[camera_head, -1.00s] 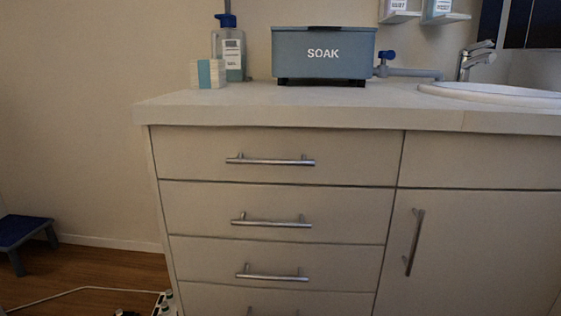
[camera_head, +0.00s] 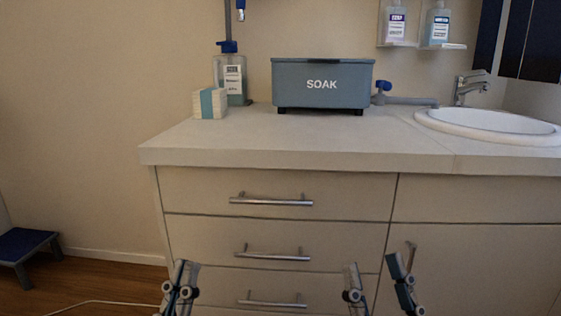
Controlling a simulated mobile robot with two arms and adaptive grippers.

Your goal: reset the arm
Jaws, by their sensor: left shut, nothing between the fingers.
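My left gripper (camera_head: 184,266) shows at the bottom left of the head view, in front of the lower drawers. Its fingers are together with nothing between them. My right gripper (camera_head: 372,262) shows at the bottom right of centre. Its two fingers are spread apart and the gap between them is empty. Both grippers point up in the picture, below the level of the countertop. My arms behind them are below the picture's edge and hidden.
A cabinet with drawers (camera_head: 275,236) and a pale countertop (camera_head: 300,145) stands ahead. On it are a SOAK box (camera_head: 322,98), a blue-capped bottle (camera_head: 234,86), a small banded pack (camera_head: 209,103) and a sink (camera_head: 490,125). A blue step stool (camera_head: 24,243) stands at left.

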